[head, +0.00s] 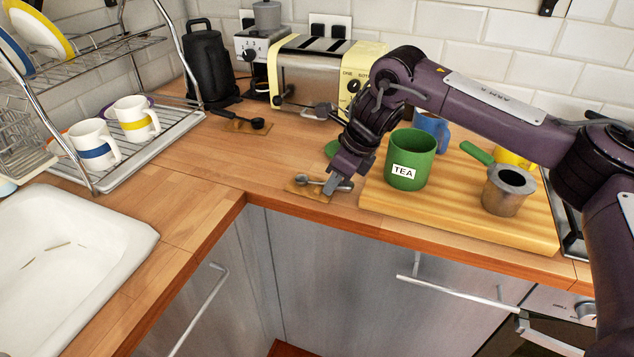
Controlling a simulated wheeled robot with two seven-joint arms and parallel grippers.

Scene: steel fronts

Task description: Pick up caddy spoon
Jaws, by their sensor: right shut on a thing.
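The small metal caddy spoon (302,179) lies at a small brown mat (315,194) near the counter's front edge, left of the wooden board. My right gripper (332,184) reaches down from the right and is shut on the caddy spoon. The spoon's bowl shows to the left of the fingers, and part of the spoon is hidden by them. I cannot tell whether the spoon touches the mat. My left gripper is not in view.
A green TEA canister (405,165) and a metal pot (506,193) stand on the wooden board (450,220) close to my right arm. A dark scoop (257,123) lies on another mat behind. The toaster (310,75) stands at the back. Counter left of the gripper is clear.

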